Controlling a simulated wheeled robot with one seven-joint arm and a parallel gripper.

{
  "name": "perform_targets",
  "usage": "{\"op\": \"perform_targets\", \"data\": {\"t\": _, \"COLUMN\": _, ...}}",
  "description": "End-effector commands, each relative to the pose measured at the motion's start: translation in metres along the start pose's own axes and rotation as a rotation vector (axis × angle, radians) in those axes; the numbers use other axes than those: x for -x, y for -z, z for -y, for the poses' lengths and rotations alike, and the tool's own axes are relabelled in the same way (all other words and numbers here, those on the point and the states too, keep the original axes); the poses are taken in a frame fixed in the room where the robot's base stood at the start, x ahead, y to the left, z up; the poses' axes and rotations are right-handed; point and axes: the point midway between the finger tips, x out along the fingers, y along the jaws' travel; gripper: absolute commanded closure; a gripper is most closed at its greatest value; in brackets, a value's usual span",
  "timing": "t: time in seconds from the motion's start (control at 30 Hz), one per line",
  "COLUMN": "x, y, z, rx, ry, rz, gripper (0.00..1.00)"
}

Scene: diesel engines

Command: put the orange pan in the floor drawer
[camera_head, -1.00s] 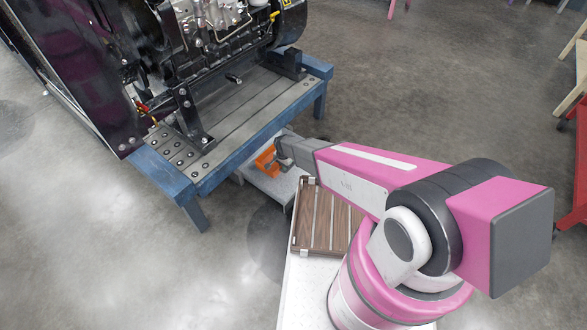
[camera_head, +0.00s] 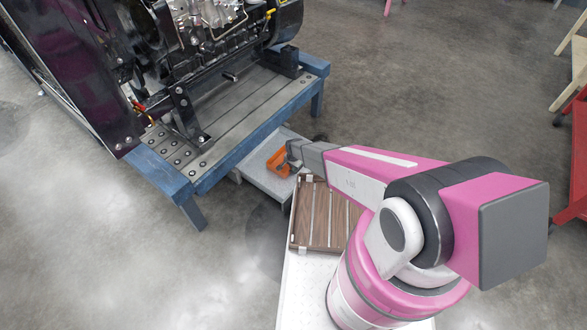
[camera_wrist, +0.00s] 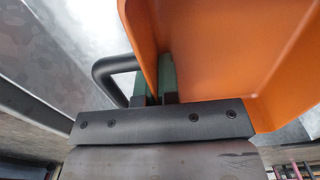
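The orange pan (camera_head: 279,161) hangs at the end of my outstretched arm in the head view. It also fills the upper right of the wrist view (camera_wrist: 235,55). My gripper (camera_wrist: 157,82) has its two green fingers on either side of the pan's wall, shut on it. In the head view my gripper (camera_head: 292,158) is small and partly hidden. The pan is over or beside a light grey floor unit (camera_head: 258,177), seemingly the floor drawer, low beside the blue bench. I cannot tell whether they touch. The drawer's inside is not clear.
A blue bench (camera_head: 233,160) bearing a diesel engine (camera_head: 215,40) stands close behind the pan. A slatted brown tray (camera_head: 318,235) lies on my base. A dark curved bar (camera_wrist: 112,72) is left of the fingers. Open concrete floor lies right of the bench.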

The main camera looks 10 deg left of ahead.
Motion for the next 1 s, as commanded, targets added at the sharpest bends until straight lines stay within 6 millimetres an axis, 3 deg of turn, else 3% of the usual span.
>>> {"op": "perform_targets", "data": {"t": 0.27, "x": -0.002, "y": 0.0, "z": 0.0, "rx": 0.0, "ry": 0.0, "rz": 0.0, "gripper": 1.0}}
{"op": "perform_targets", "data": {"t": 0.37, "x": -0.002, "y": 0.0, "z": 0.0, "rx": 0.0, "ry": 0.0, "rz": 0.0, "gripper": 0.71}}
{"op": "perform_targets", "data": {"t": 0.77, "x": 0.002, "y": 0.0, "z": 0.0, "rx": 0.0, "ry": 0.0, "rz": 0.0, "gripper": 0.71}}
{"op": "perform_targets", "data": {"t": 1.0, "x": 0.028, "y": -0.001, "z": -0.001, "rx": 0.0, "ry": 0.0, "rz": 0.0, "gripper": 0.71}}
